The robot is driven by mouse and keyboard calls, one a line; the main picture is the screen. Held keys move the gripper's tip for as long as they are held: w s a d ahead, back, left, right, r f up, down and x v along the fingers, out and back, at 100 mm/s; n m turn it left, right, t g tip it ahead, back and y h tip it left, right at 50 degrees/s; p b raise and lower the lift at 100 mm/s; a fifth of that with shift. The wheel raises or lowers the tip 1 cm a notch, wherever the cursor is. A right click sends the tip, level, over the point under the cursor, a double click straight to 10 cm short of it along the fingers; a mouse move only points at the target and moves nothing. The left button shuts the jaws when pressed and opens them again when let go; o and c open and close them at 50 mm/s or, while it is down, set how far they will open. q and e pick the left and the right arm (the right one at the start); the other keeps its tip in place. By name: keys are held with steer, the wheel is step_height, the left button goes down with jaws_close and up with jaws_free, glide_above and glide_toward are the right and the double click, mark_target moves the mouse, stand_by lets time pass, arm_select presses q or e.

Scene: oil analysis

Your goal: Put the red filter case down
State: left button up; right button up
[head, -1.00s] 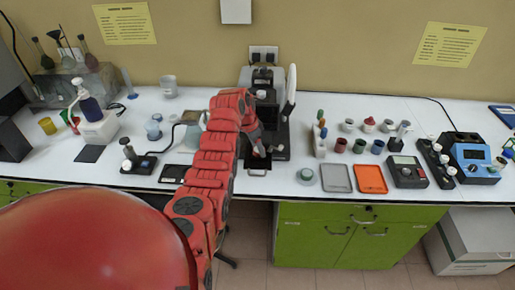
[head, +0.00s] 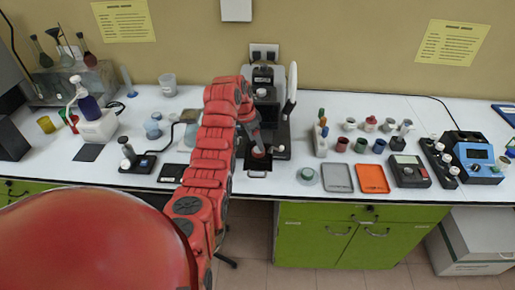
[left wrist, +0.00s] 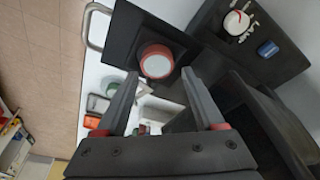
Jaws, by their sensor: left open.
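The red filter case (left wrist: 156,62) is a short round case with a red rim and a pale top. In the left wrist view it sits on a flat black plate (left wrist: 125,38), just beyond my fingertips. My left gripper (left wrist: 158,76) is open, its two fingers apart on either side of the line to the case, with nothing held between them. In the head view the case shows small (head: 258,152) below my left gripper (head: 257,143), at the front of the black instrument (head: 268,80). My right gripper is not in view.
The black instrument's body and a panel with a white knob (left wrist: 236,22) and blue button (left wrist: 267,48) stand close to my gripper. To the right on the white bench are a grey tray (head: 338,178), an orange tray (head: 372,179) and several small cups.

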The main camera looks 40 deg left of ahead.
mark_target(250, 155)
arm_select(q)
steer(key=d+p+v, duration=0.1)
steer(key=p+v, duration=0.3)
steer(key=v, duration=0.4)
steer(key=shift+a+r+p, duration=0.25)
steer(key=shift+a+p, duration=0.1)
steer(key=shift+a, duration=0.1)
steer(key=shift+s, duration=0.2)
